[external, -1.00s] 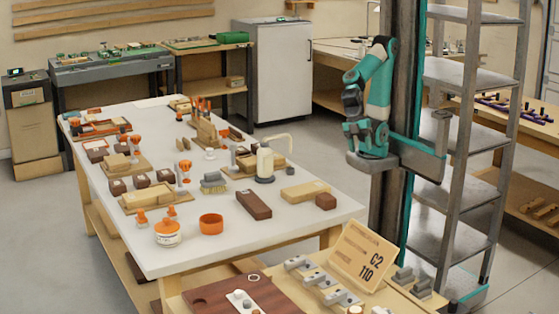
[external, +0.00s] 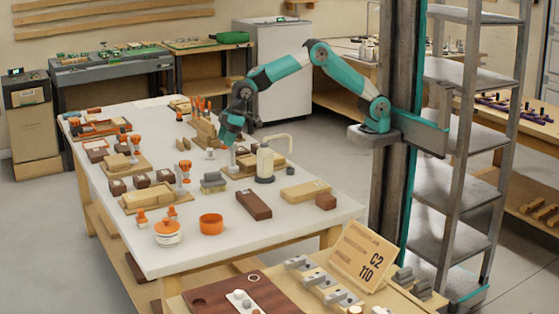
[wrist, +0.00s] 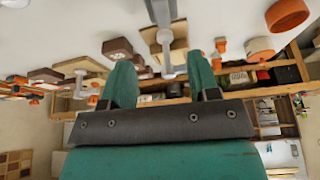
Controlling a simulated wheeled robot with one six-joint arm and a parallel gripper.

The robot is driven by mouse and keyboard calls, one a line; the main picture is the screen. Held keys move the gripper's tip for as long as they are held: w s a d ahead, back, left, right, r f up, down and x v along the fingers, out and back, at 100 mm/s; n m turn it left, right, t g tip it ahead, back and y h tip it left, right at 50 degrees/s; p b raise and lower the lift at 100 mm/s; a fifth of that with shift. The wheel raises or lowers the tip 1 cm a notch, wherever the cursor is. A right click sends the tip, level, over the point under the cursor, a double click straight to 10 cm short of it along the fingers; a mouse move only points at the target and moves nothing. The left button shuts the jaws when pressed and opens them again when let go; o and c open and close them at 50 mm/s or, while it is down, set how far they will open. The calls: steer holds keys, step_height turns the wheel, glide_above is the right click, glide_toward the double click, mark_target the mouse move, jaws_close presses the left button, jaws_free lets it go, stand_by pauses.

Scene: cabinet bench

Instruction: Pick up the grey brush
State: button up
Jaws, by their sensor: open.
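The grey brush (external: 213,182) lies on the white bench top (external: 230,250) with its grey back up and pale bristles below, left of the cream pump bottle (external: 265,165). My gripper (external: 226,138) is above the bench, higher than the brush and toward its far side, not touching it. In the wrist view its two teal fingers (wrist: 162,78) are apart with nothing held between them. A grey upright shape shows just beyond them there; I cannot tell whether any of it is the brush.
An orange-knobbed clamp (external: 183,172) stands just left of the brush. A dark wood block (external: 254,205) and an orange ring-shaped bowl (external: 211,224) are nearer the front.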

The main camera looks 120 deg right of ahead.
glide_above(212, 173)
steer(key=s, duration=0.3)
step_height(212, 173, down, 7)
steer(key=shift+f+p, duration=0.1)
steer(key=shift+p, duration=0.3)
steer(key=shift+w+p+x, duration=0.2)
steer(key=shift+p+x, duration=0.35)
steer(key=shift+x, duration=2.2)
jaws_close()
